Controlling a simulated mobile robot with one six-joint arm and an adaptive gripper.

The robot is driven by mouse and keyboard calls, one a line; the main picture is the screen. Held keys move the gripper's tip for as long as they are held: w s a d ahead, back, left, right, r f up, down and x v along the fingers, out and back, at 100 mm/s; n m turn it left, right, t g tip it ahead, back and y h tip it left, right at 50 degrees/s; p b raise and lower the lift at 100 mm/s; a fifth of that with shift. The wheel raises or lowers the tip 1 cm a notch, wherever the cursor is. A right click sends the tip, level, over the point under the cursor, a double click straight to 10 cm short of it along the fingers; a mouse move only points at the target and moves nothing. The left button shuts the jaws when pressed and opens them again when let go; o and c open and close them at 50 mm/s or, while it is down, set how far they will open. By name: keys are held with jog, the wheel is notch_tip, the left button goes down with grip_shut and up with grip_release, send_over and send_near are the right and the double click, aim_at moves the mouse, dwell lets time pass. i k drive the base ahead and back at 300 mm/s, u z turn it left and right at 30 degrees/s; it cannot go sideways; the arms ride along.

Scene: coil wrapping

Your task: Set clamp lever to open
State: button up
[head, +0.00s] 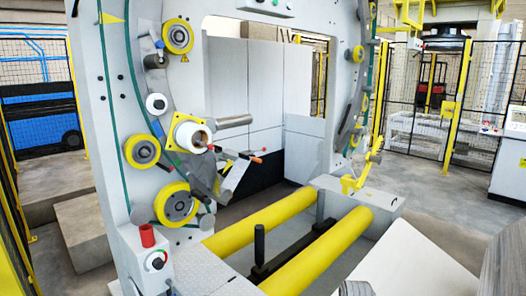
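A small lever with an orange tip (257,160) sticks out to the right beside the white film roll (193,136) on the wrapping machine's ring. A second, thin rod with an orange end lies close by it, over a pale flat strip (236,175). Which of the two is the clamp lever, and how it is set, is too small to tell. My gripper is not clearly visible; only an unclear grey shape shows at the bottom edge.
The grey machine frame (98,130) carries several yellow rollers. Two long yellow rollers (265,220) lie low in front, with a black upright post (259,243) between them. A white panel (420,265) fills the lower right. Mesh fences stand behind on both sides.

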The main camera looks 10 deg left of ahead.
aim_at(250, 152)
jog(key=u, duration=0.05)
jog(key=i, duration=1)
jog(key=z, duration=0.05)
